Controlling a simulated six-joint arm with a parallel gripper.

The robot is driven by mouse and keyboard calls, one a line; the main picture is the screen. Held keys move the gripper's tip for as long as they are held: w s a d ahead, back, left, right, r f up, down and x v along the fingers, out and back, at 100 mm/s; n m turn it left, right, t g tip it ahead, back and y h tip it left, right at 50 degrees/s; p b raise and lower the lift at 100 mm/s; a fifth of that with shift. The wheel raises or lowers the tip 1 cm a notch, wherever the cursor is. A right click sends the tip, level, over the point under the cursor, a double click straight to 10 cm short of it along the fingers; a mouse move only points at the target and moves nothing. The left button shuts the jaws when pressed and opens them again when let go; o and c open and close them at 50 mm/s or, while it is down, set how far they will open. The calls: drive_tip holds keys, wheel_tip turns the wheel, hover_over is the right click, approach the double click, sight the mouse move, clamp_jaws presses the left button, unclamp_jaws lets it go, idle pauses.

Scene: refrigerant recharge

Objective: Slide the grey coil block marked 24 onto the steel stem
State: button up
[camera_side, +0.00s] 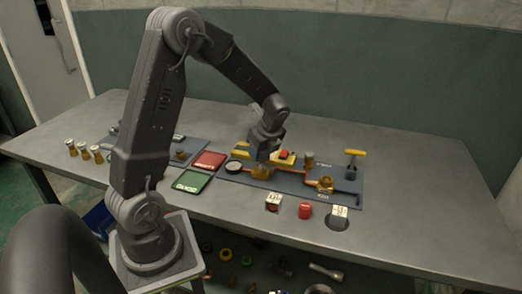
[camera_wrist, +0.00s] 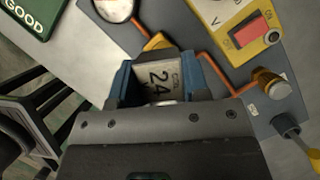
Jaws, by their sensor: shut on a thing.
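The grey coil block marked 24 (camera_wrist: 160,80) sits between the two blue-padded fingers of my gripper (camera_wrist: 163,82) in the wrist view, with its number facing the camera. In the side view my gripper (camera_side: 264,158) is low over a brass fitting (camera_side: 262,173) on the dark panel, and the block cannot be made out there. Yellow-brass metal (camera_wrist: 156,42) shows just beyond the block in the wrist view. I cannot make out the steel stem, nor tell whether the block is around it.
Red (camera_side: 210,160) and green (camera_side: 192,181) trays lie left. A red cap (camera_side: 305,211) and small blocks (camera_side: 273,202) are in front.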

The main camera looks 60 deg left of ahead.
sight(261, 160)
drive_tip(key=shift+f, duration=1.9)
drive_tip(key=o, duration=1.3)
drive_tip(key=shift+r, duration=0.1)
drive_tip(key=shift+r, duration=3.45)
